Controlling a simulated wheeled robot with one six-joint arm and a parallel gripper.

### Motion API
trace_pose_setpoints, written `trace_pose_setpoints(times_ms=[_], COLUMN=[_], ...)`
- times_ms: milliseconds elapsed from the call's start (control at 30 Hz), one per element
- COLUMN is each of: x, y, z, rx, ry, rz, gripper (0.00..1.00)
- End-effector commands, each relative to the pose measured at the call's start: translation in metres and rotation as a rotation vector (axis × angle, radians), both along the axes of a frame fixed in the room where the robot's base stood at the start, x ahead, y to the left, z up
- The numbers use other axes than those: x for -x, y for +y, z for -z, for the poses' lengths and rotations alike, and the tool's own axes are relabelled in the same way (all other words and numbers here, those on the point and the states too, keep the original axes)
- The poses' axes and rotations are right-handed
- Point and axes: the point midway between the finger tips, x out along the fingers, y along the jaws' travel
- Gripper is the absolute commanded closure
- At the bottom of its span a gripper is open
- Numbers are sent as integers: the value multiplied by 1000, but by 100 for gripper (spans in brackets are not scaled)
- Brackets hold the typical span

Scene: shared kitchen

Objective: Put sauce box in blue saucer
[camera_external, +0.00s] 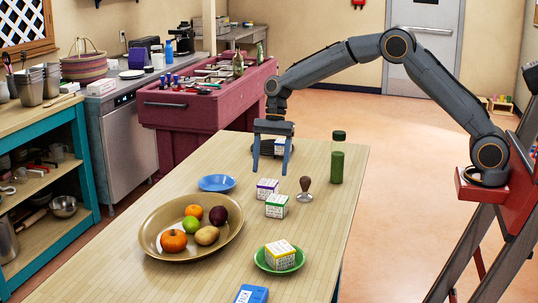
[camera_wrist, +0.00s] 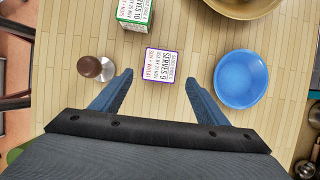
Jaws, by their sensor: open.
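The blue saucer (camera_external: 217,183) is empty on the wooden table and shows at the right in the wrist view (camera_wrist: 241,79). A white box with purple edges (camera_external: 267,188) stands close to its right; in the wrist view this box (camera_wrist: 164,65) lies between and just ahead of my fingertips. A similar green-edged box (camera_external: 276,206) stands nearby, also at the top of the wrist view (camera_wrist: 134,12). Small print leaves unclear which is the sauce box. My gripper (camera_external: 271,163) is open and empty, pointing down above the table.
A yellow-edged box (camera_external: 281,255) sits on a green saucer (camera_external: 262,262). Behind my gripper a blue-edged box (camera_external: 280,147) is partly hidden. A wooden-handled tamper (camera_external: 306,188), a green bottle (camera_external: 337,160) and a fruit bowl (camera_external: 152,237) stand around.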

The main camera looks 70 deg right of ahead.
Motion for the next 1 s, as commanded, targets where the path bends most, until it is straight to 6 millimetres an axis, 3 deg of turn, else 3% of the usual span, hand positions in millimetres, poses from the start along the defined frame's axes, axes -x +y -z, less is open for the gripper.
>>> trace_pose_setpoints(times_ms=[367, 633, 967, 1000], x=[1, 2, 1, 1], y=[16, 33, 36, 36], z=[27, 58, 65, 65], rx=[0, 0, 0, 0], ry=[-2, -3, -5, -5], rz=[0, 1, 1, 1], gripper=[32, 32, 32, 39])
